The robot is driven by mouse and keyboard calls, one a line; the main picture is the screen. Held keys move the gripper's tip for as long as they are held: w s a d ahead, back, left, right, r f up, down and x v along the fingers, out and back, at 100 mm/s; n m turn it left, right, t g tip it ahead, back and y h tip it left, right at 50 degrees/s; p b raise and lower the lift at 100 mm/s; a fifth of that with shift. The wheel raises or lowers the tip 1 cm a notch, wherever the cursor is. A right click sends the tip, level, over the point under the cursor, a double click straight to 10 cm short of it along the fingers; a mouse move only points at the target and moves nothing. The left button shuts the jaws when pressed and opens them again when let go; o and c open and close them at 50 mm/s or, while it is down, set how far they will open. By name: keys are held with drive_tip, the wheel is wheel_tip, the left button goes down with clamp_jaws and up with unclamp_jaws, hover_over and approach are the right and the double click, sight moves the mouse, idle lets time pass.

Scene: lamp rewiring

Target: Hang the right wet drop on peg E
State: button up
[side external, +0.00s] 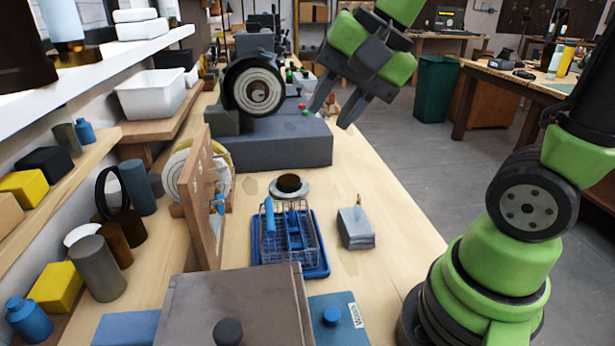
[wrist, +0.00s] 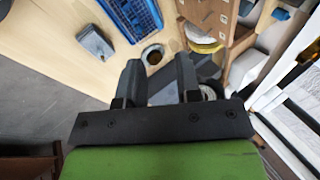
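A blue tray (side external: 318,270) on the bench holds a wire rack (side external: 290,232) with blue parts in it. A long blue piece (side external: 270,215) stands at the rack's left and another blue part (side external: 294,228) is near its middle; I cannot tell which is the right wet drop. An upright wooden board (side external: 200,210) with faint markings stands left of the tray. A small blue piece (side external: 219,203) is at its face; peg E cannot be read. My gripper (side external: 332,114) is open and empty, high above the bench beyond the rack. In the wrist view its fingers (wrist: 158,80) are apart.
A grey block (side external: 355,228) lies right of the tray, and a dark-centred ring (side external: 289,186) sits behind it. A grey machine with a round wheel (side external: 254,88) stands farther back. A brown box (side external: 240,305) is in front. Bench right of the grey block is clear.

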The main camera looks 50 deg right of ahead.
drive_tip(key=w+d+f+m+g, duration=0.1)
drive_tip(key=w+d+f+m, duration=0.2)
drive_tip(key=f+m, duration=0.2)
drive_tip(key=w+d+f+m, duration=0.3)
drive_tip(key=w+f+m, duration=0.1)
drive_tip(key=f, duration=0.3)
drive_tip(key=w+d+f+m+g, duration=0.1)
drive_tip(key=w+d+f+m, duration=0.2)
drive_tip(key=f+m, duration=0.3)
drive_tip(key=shift+w+d+f+m+g+y, duration=0.25)
drive_tip(key=shift+w+m+g+y, duration=0.05)
drive_tip(key=shift+y, duration=0.1)
drive_tip(key=shift+x, duration=3.7)
drive_tip(key=shift+c, duration=0.5)
drive_tip(key=c, duration=0.3)
drive_tip(key=shift+r, duration=0.15)
wheel_tip(320, 180, up, 7)
